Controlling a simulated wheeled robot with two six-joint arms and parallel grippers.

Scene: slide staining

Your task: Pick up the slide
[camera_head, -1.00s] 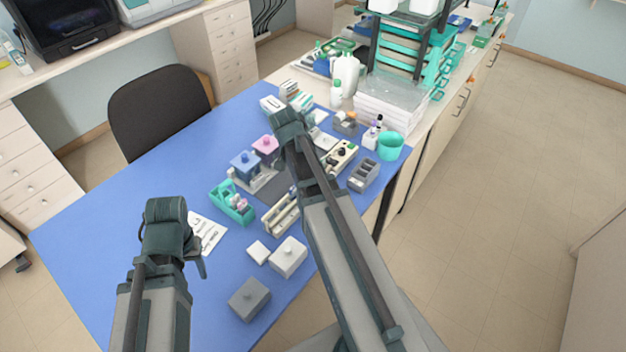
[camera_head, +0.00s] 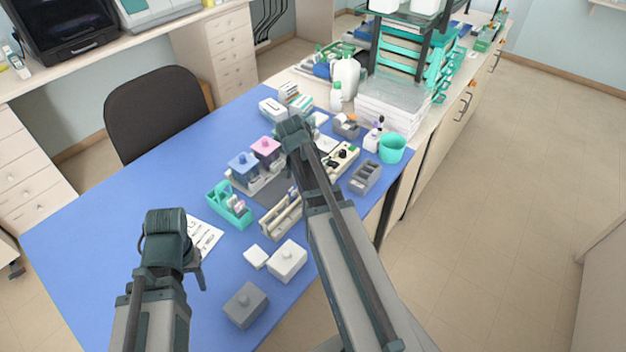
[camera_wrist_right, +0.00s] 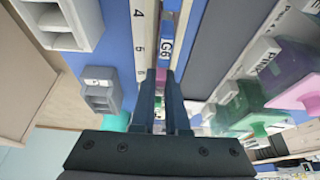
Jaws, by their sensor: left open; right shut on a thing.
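The slide (camera_wrist_right: 167,46) shows in the right wrist view as a narrow strip with a printed label just beyond my right fingertips. My right gripper (camera_wrist_right: 165,78) is shut on it, over a pale numbered rack (camera_wrist_right: 140,35). I cannot tell whether the slide is clear of the rack. In the head view the pale rack (camera_head: 281,216) lies near the table's right edge; my right arm hides the right fingertips. My left gripper (camera_head: 197,271) is open and empty, low over the front left of the blue table, beside a printed sheet (camera_head: 206,236).
Staining jars with a blue lid (camera_head: 243,160) and a pink lid (camera_head: 265,147) stand left of my right arm. A teal holder (camera_head: 230,208), white box (camera_head: 287,262) and grey box (camera_head: 245,306) are nearer. The blue table's left side (camera_head: 100,225) is clear.

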